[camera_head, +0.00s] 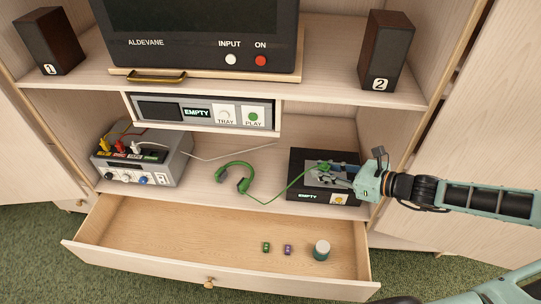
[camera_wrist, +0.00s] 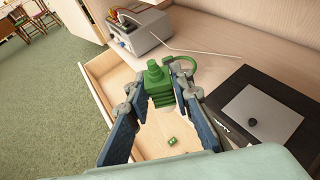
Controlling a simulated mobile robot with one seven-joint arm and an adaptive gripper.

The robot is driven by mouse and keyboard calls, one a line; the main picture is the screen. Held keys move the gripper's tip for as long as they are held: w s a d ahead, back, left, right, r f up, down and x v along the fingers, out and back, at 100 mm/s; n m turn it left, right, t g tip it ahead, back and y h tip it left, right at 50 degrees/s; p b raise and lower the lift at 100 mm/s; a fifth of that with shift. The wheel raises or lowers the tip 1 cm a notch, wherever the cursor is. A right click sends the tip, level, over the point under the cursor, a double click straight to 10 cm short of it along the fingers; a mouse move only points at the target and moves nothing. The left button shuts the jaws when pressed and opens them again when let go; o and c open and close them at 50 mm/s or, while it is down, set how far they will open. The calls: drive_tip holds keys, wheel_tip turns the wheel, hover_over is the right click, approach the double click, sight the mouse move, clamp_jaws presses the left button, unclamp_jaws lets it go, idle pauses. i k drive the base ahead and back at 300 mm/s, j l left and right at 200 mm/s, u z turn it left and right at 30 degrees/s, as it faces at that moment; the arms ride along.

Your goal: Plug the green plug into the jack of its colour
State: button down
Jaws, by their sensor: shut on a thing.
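My gripper (camera_head: 330,173) is shut on the green plug (camera_wrist: 157,85), which sits between the fingertips in the wrist view. In the head view the plug's green patch (camera_head: 322,167) shows above the black box. A green cord runs left from it to a green headset (camera_head: 235,176) on the shelf. The grey jack box (camera_head: 160,165) stands at the left of the shelf and also shows in the wrist view (camera_wrist: 142,35). Yellow, red and white plugs stand in its top. A small green-marked place (camera_head: 148,155) shows on its dark strip, but its jack is too small to make out.
The black box (camera_head: 298,165) with a grey plate lies under my gripper.

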sight(154, 157)
drive_tip(key=k, duration=0.45)
drive_tip(key=k+z, duration=0.1)
drive_tip(key=z, duration=0.3)
drive_tip(key=k+z, duration=0.1)
drive_tip(key=z, duration=0.3)
drive_tip(key=j+z, duration=0.15)
drive_tip(key=z, duration=0.15)
drive_tip(key=j+z, duration=0.15)
drive_tip(key=z, duration=0.15)
drive_tip(key=k+j, duration=0.1)
drive_tip(key=j, duration=0.3)
drive_tip(key=k+j, duration=0.15)
drive_tip(key=j, duration=0.25)
drive_tip(key=k+j, duration=0.1)
drive_tip(key=j, duration=0.3)
drive_tip(key=k+j, duration=0.15)
drive_tip(key=j, duration=0.25)
drive_tip(key=k+j, duration=0.1)
drive_tip(key=j, duration=0.3)
drive_tip(key=k+j, duration=0.15)
drive_tip(key=j, duration=0.2)
drive_tip(key=k+j, duration=0.1)
drive_tip(key=j, duration=0.3)
drive_tip(key=k+j, duration=0.15)
drive_tip(key=j, duration=0.25)
